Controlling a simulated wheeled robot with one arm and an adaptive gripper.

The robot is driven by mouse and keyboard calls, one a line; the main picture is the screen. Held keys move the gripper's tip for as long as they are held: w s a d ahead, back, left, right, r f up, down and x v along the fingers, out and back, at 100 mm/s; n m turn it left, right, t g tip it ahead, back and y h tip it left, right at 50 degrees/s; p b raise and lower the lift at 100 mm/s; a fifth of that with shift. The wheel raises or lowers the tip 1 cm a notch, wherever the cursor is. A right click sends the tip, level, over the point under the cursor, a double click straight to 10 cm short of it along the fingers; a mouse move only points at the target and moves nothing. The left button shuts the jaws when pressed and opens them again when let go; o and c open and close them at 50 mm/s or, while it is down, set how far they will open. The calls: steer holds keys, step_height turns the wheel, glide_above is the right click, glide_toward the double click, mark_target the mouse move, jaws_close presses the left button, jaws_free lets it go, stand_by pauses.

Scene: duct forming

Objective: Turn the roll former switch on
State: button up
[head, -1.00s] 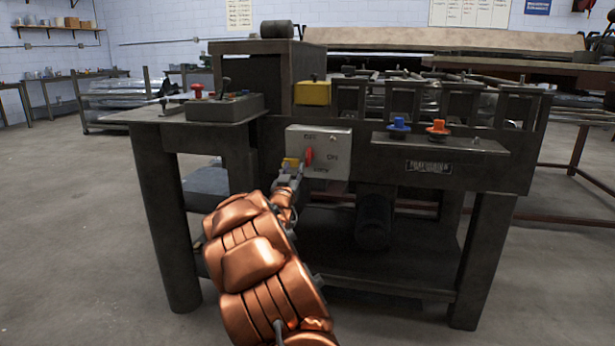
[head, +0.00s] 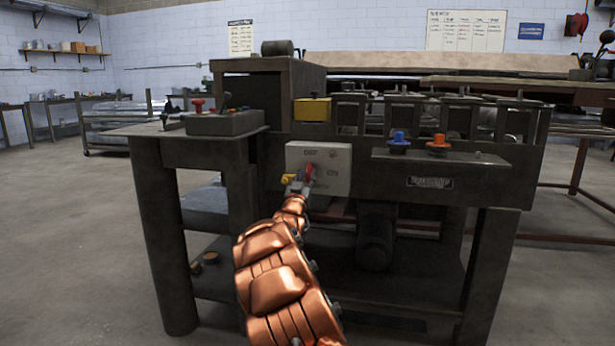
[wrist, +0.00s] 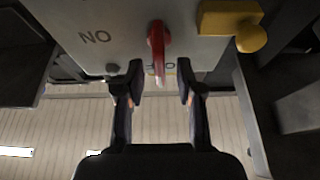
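The roll former switch is a red lever (head: 310,169) on a pale grey box (head: 335,158) with OFF, ON and another label, fixed to the front of the dark machine. In the wrist view the red lever (wrist: 157,42) stands between the two dark fingers of my gripper (wrist: 158,78). The fingers are apart, with a visible gap on both sides of the lever. The ON lettering (wrist: 96,37) shows upside down there. In the head view my gripper (head: 298,187) is at the box's lower left, partly covering the lever.
A yellow knob (wrist: 250,36) sits beside the box, close to my gripper; it also shows in the head view (head: 288,179). Blue (head: 399,140) and orange (head: 438,143) knobs are on a panel to the right. A red button (head: 198,104) tops the left control box. Floor in front is open.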

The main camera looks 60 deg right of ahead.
steer(key=shift+x, duration=1.05)
steer(key=shift+c, duration=0.4)
jaws_close()
